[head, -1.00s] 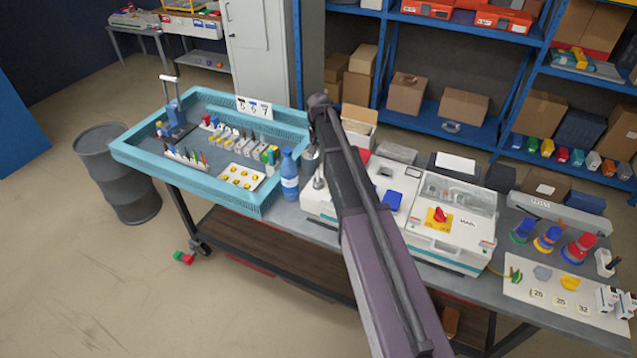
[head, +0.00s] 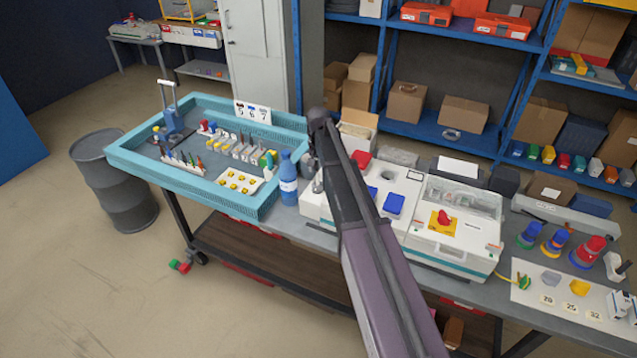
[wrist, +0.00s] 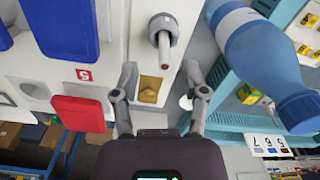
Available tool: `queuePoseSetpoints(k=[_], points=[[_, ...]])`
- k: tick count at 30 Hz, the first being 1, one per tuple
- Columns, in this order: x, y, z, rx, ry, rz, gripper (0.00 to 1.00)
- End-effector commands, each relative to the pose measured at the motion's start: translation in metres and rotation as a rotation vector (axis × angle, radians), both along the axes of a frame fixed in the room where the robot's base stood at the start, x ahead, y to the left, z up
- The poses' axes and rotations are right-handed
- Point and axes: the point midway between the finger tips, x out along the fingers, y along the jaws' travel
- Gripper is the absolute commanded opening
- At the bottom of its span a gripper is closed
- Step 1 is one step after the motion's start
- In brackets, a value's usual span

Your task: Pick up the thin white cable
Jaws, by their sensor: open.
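My gripper (wrist: 160,74) is open and empty in the wrist view, its two grey fingers spread low in the picture. I cannot make out a thin white cable for certain in either view. A small white piece (wrist: 185,102) shows beside the right finger, but I cannot tell what it is. In the head view, my arm covers part of the white socket box (head: 318,208) and the gripper is mostly hidden.
A blue bottle (wrist: 262,60) stands close to the right of the gripper; it also shows in the head view (head: 288,180). A red cover (wrist: 78,113) and blue covers (wrist: 62,28) lie left. A teal tray (head: 150,172) with small parts is left of the bottle.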

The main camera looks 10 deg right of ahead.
Motion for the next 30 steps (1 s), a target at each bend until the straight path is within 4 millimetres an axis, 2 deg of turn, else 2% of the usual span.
queuePoseSetpoints(k=[8,24,30], points=[[0.000,0.001,-0.006,0.000,0.000,0.001,0.57],[0.003,0.004,-0.046,0.000,0.000,0.002,0.57],[0.003,0.005,-0.052,0.000,0.000,0.002,0.57]])
